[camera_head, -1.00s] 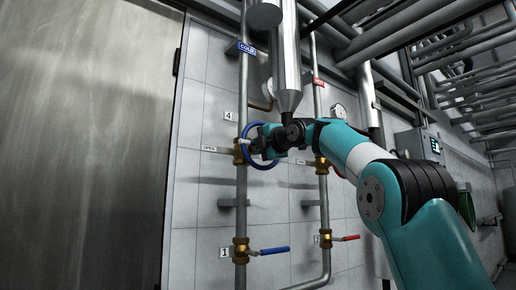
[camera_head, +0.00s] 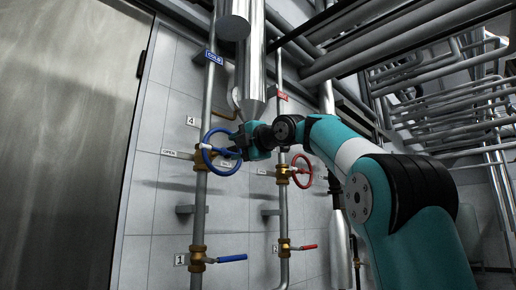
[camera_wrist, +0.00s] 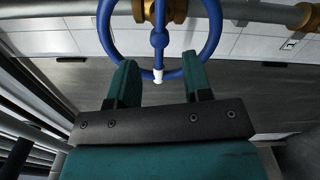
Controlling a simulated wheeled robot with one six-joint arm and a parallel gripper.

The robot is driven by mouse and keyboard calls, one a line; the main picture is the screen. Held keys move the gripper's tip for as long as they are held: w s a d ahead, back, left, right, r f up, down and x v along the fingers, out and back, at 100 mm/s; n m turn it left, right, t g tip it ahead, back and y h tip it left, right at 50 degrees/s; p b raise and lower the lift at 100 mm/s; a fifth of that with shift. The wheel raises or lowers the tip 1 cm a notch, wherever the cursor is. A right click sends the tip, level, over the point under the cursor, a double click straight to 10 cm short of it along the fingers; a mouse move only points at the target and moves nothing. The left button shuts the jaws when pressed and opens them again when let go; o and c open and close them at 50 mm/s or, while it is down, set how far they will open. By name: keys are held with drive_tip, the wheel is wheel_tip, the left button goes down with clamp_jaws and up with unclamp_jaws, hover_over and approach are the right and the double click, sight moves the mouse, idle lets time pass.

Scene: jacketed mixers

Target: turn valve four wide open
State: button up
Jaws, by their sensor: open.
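Valve four is a blue handwheel (camera_head: 210,166) on a brass body on the left pipe, beside a "4" label (camera_head: 191,121). An "OPEN" label (camera_head: 170,153) is on the wall to its left. My gripper (camera_head: 236,148) is at the wheel's right side in the head view. In the wrist view the wheel (camera_wrist: 107,42) lies just ahead. A rim part with a white mark lies between the open fingers (camera_wrist: 160,68), in line with a spoke. I cannot tell whether the fingers touch the rim.
A red handwheel (camera_head: 309,172) is on the pipe to the right, close to my arm. Below are a blue lever (camera_head: 232,258) by label "1" and a red lever (camera_head: 304,247). A metal cylinder (camera_head: 249,65) hangs above my gripper. A metal door (camera_head: 70,140) is at the left.

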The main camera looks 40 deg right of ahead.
drive_tip(key=s, duration=0.9)
drive_tip(key=shift+d+b, duration=0.15)
drive_tip(key=shift+b, duration=0.25)
drive_tip(key=shift+w, duration=0.1)
drive_tip(key=w+a+f+m+g+y+p, duration=0.2)
drive_tip(key=a+f+m+g+y+p, duration=0.45)
drive_tip(key=a+f, duration=1.3)
drive_tip(key=s+a+f+m+g+h+p, duration=0.1)
drive_tip(key=s+a+f+m+g+p, duration=0.1)
drive_tip(key=s+f, duration=0.8)
drive_tip(key=s+a+f+m+g+h+p, duration=0.2)
drive_tip(key=s+a+f+m+g, duration=0.3)
drive_tip(key=s, duration=0.7)
wheel_tip(320, 180, down, 5)
drive_tip(key=a+g+p, duration=0.1)
drive_tip(key=a+g, duration=0.1)
drive_tip(key=g, duration=0.2)
drive_tip(key=shift+s, duration=0.15)
drive_tip(key=shift+r+g, duration=0.1)
drive_tip(key=shift+g, duration=0.15)
